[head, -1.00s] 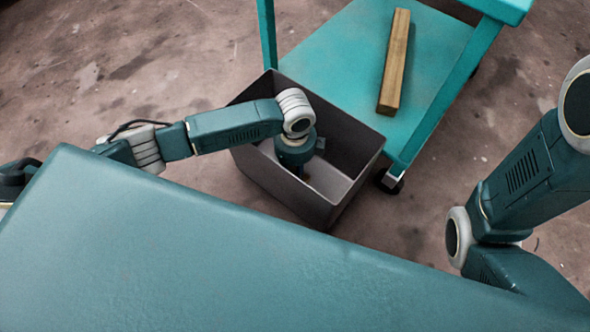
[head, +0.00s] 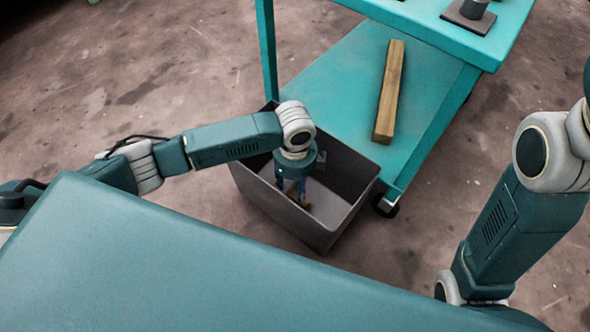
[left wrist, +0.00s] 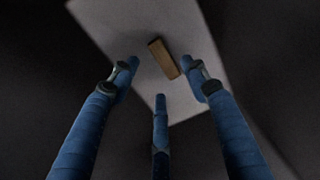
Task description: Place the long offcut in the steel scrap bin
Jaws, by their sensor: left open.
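A long wooden bar (head: 389,92) lies on the lower shelf of the teal cart. The grey bin (head: 345,215) stands on the floor beside the cart. My left gripper (head: 293,200) points down inside the bin, its fingers spread. A small brown wooden piece (head: 304,203) shows near the fingertips in the head view. In the left wrist view, this wooden piece (left wrist: 163,58) appears beyond the open fingers (left wrist: 160,78), against the pale bin floor, with nothing gripped. My right gripper is out of view; only my right arm shows.
The teal cart (head: 340,72) stands just behind the bin, with a caster and leg close to its right side. Its upper deck (head: 410,10) carries dark grey parts (head: 468,14). Bare concrete floor lies left of the bin.

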